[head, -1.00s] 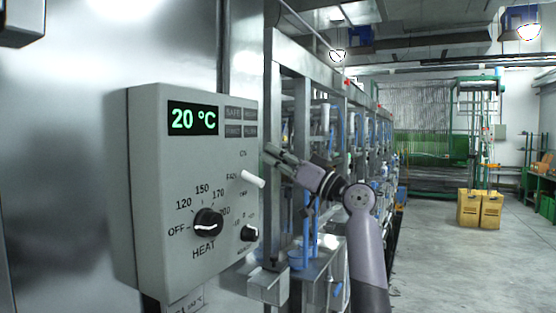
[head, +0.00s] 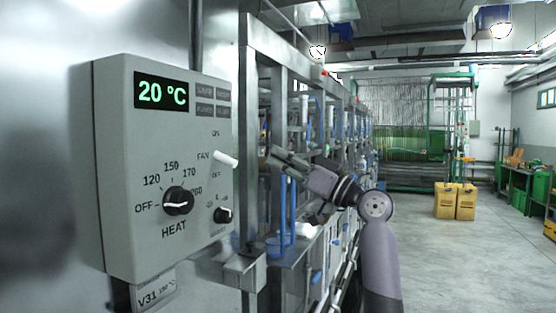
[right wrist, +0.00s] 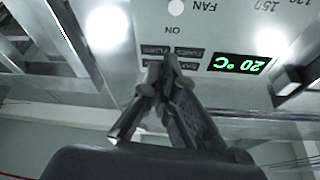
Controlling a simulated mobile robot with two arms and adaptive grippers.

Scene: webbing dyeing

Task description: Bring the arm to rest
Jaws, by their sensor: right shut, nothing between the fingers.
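My right gripper (head: 268,156) is shut and empty in the head view, just right of the grey control box and apart from the white fan lever. My right arm comes up from the bottom right. The right wrist view shows its closed fingers (right wrist: 168,72) in front of the box's face, which appears upside down. The control box (head: 115,120) reads 20 °C on its green display (head: 162,93). The fan lever (head: 225,160) sticks out at the box's right side. The heat knob (head: 178,201) has its white mark toward OFF. My left gripper is not in view.
A metal machine frame (head: 262,38) with blue tubes (head: 283,210) stands close behind my right gripper. Two yellow containers (head: 446,202) stand on the floor farther back. The grey floor (head: 455,265) on the right is clear.

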